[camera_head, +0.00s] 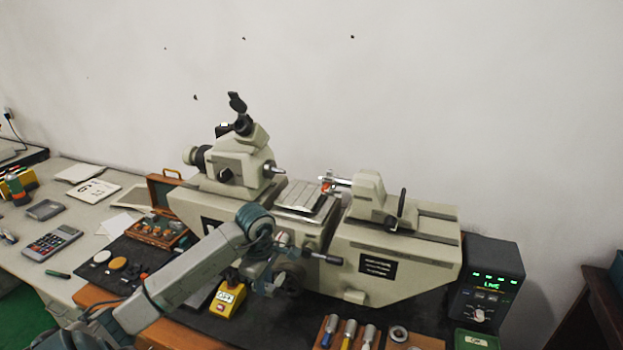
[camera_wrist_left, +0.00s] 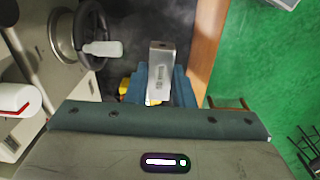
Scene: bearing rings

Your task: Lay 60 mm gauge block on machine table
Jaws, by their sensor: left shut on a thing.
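My left gripper (camera_head: 262,283) is in front of the measuring machine, low near its handwheel (camera_head: 291,272). In the left wrist view its teal fingers (camera_wrist_left: 160,88) are shut on a silvery gauge block (camera_wrist_left: 161,66), whose long body sticks out past the fingers and bears small markings. I cannot make the block out in the head view. The machine table (camera_head: 303,197) is a grooved metal plate between the two heads of the machine, up and to the right of the gripper. My right gripper is not in view.
A yellow box (camera_head: 228,299) with a display sits just left of the gripper. The tailstock (camera_head: 368,195) stands right of the table and the eyepiece head (camera_head: 235,160) left. An open wooden case (camera_head: 162,231) lies at left. Several colour-handled tools lie in front.

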